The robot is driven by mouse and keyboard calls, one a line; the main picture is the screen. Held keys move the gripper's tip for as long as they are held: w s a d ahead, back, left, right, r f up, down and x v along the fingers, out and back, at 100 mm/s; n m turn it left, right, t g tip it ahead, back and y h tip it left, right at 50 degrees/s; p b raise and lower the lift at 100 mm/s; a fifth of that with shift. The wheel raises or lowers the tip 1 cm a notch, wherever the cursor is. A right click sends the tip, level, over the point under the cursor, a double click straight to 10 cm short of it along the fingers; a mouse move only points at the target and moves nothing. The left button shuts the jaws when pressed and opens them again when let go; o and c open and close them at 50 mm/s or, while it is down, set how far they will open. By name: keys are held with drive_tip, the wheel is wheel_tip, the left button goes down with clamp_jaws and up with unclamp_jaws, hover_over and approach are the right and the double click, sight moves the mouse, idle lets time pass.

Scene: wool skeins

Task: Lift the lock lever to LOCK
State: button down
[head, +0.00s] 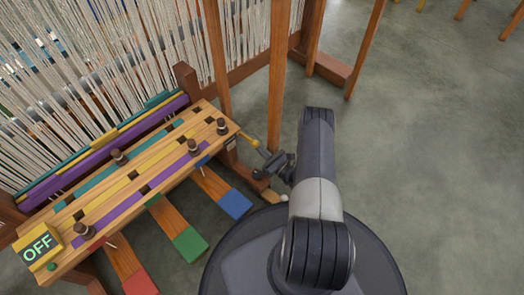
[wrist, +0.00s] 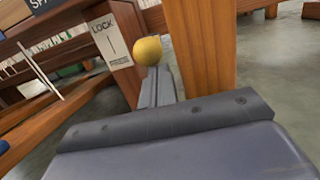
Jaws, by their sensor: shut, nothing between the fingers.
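The lock lever (head: 247,138) sticks out from the right end of the wooden loom bench, with a yellow ball knob at its tip. In the wrist view the yellow knob (wrist: 148,51) appears right at the far end of my fingers. A white LOCK label (wrist: 111,42) with a vertical mark is on the wood left of the knob. My gripper (head: 266,162) is shut and empty, close to the knob on its lower right. In the wrist view my gripper (wrist: 155,85) points at the knob; whether they touch I cannot tell.
The bench (head: 150,165) carries several dark pegs and a yellow box showing OFF (head: 38,247). Red, green and blue pedals (head: 236,205) jut out below. The floor (head: 430,130) at right is open.

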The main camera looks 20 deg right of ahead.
wheel_tip(320, 180, up, 4)
drive_tip(key=g+h+p, duration=0.1)
drive_tip(key=g+p, duration=0.1)
drive_tip(key=p, duration=0.2)
drive_tip(key=shift+w+r, duration=0.1)
drive_tip(key=shift+r, duration=0.05)
